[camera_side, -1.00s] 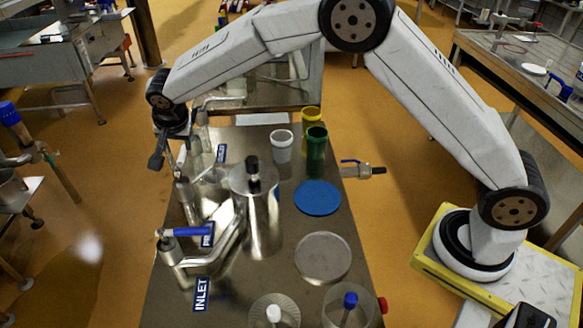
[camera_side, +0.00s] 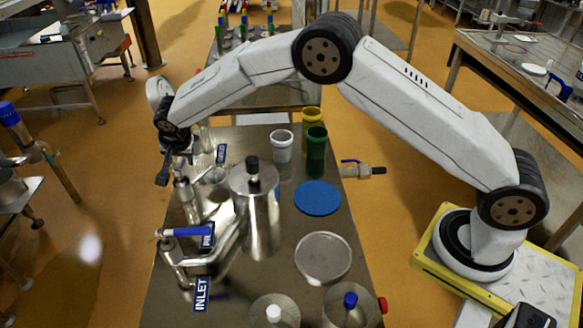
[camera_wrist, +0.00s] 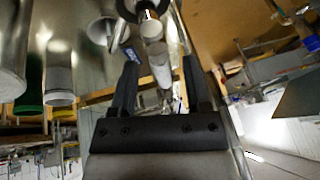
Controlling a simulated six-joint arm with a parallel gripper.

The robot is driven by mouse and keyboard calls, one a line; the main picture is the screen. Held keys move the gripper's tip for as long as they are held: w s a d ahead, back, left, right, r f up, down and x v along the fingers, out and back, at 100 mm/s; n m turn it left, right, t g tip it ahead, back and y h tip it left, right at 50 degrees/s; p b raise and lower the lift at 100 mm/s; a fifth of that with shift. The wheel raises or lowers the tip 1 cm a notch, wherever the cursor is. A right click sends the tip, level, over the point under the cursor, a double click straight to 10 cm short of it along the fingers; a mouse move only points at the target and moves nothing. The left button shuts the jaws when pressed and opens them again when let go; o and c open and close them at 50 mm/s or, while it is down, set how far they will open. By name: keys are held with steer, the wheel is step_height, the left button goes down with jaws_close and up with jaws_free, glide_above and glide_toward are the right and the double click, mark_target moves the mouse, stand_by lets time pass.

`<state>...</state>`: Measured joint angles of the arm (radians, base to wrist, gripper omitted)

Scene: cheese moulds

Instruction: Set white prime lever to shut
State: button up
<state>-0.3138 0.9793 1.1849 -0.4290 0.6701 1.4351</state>
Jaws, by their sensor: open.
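My gripper (camera_side: 163,178) is at the far left of the steel table in the side view, low beside the upright pipework (camera_side: 183,190). In the wrist view my gripper (camera_wrist: 160,65) is open, with a pale cylindrical part (camera_wrist: 158,66) showing between its fingers; contact cannot be told. I cannot pick out a white lever for certain in either view. A label starting "PR" (camera_side: 207,241) is partly covered by the end of a blue lever (camera_side: 186,231). The blue lever lies level on the nearer valve.
A steel vessel with a black knob (camera_side: 258,205) stands right of the pipework. An INLET label (camera_side: 201,295) is in front. A white cup (camera_side: 282,146), a green cup (camera_side: 316,152), a yellow cup (camera_side: 311,117) and a blue disc (camera_side: 318,197) are farther right.

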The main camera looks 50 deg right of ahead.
jaws_close()
stand_by(1.4)
